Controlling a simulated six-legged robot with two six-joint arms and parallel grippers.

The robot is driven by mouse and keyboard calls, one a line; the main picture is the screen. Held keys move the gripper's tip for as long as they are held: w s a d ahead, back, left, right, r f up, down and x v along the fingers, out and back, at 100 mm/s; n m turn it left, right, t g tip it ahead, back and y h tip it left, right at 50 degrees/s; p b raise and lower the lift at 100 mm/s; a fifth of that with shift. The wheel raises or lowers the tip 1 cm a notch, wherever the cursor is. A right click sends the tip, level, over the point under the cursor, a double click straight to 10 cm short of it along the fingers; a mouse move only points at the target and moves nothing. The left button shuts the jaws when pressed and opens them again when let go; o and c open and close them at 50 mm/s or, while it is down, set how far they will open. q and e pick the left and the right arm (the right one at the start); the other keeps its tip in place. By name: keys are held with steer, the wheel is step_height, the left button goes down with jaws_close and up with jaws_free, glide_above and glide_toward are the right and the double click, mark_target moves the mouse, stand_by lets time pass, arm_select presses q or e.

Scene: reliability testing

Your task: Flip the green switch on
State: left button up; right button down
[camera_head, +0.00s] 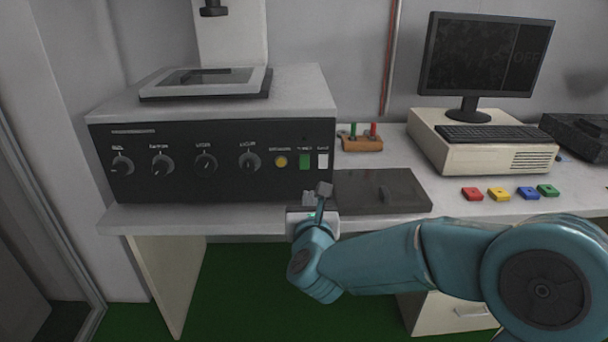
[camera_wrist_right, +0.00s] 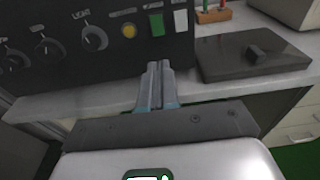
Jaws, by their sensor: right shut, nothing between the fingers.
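The green switch (camera_head: 304,161) is on the right part of the black front panel (camera_head: 222,184) of a control box, between a yellow round button (camera_head: 281,161) and a white switch (camera_head: 323,161). In the right wrist view the green switch (camera_wrist_right: 157,25) is above my fingers. My right gripper (camera_head: 317,198) is in front of the panel, below the green switch. In the right wrist view the gripper's fingers (camera_wrist_right: 158,75) are together and empty, apart from the switch. My left gripper is not in view.
A dark flat box (camera_head: 385,192) with a small knob lies right of the panel. Several dark knobs (camera_head: 163,164) line the panel's left. Coloured blocks (camera_head: 499,194), a monitor (camera_head: 487,53) and a beige computer (camera_head: 480,152) are farther right on the bench. The space before the panel is clear.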

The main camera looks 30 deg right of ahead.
mark_target(305, 168)
steer(key=p+x, duration=0.1)
steer(key=x, duration=1.3)
steer(key=shift+w+a+p, duration=0.1)
steer(key=shift+w+p, duration=0.05)
steer(key=shift+p, duration=0.15)
